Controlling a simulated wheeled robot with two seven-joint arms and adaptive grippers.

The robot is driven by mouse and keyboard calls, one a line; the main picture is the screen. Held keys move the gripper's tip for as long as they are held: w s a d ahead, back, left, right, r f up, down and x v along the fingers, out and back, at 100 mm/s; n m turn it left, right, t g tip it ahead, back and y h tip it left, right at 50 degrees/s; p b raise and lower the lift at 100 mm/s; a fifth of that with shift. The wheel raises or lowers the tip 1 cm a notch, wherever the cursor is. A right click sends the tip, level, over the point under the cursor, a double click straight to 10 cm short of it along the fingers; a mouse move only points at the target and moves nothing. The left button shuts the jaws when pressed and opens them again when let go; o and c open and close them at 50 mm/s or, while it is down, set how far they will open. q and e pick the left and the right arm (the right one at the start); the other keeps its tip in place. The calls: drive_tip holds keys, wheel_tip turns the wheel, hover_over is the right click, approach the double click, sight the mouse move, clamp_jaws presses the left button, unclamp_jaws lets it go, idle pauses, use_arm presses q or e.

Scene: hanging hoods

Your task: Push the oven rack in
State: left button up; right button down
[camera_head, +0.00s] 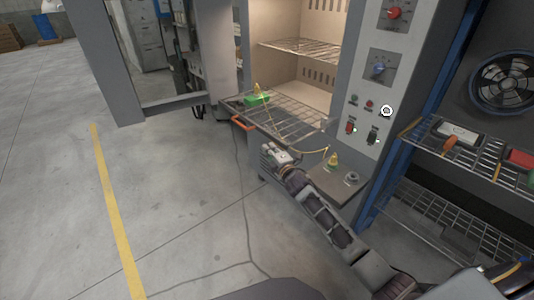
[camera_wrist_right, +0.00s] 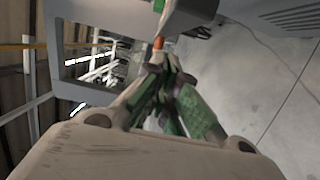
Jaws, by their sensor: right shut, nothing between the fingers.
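The oven rack (camera_head: 290,120) is a wire shelf that sticks out of the lit oven chamber in the head view. An orange handle (camera_head: 242,123) is on its front left corner, and a green block (camera_head: 256,99) with a small yellow piece on top lies on it. My right gripper (camera_head: 266,150) is just in front of the rack's front edge. In the right wrist view its green-padded fingers (camera_wrist_right: 160,65) are shut and empty, pointing toward an orange piece (camera_wrist_right: 158,42). I cannot tell whether they touch it. My left gripper is not in view.
The grey oven door (camera_head: 105,65) stands open on the left. A second wire rack (camera_head: 300,46) is higher inside the oven. A control panel (camera_head: 380,70) and a blue-framed shelf (camera_head: 480,165) are on the right.

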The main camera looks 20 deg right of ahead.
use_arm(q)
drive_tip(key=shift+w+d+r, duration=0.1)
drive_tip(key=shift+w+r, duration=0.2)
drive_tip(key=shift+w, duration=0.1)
use_arm(e)
drive_tip(key=shift+w+d, duration=0.2)
drive_tip(key=shift+d, duration=0.3)
drive_tip(key=shift+w+d, duration=0.15)
drive_tip(key=shift+d, duration=0.35)
drive_tip(key=shift+d, duration=0.1)
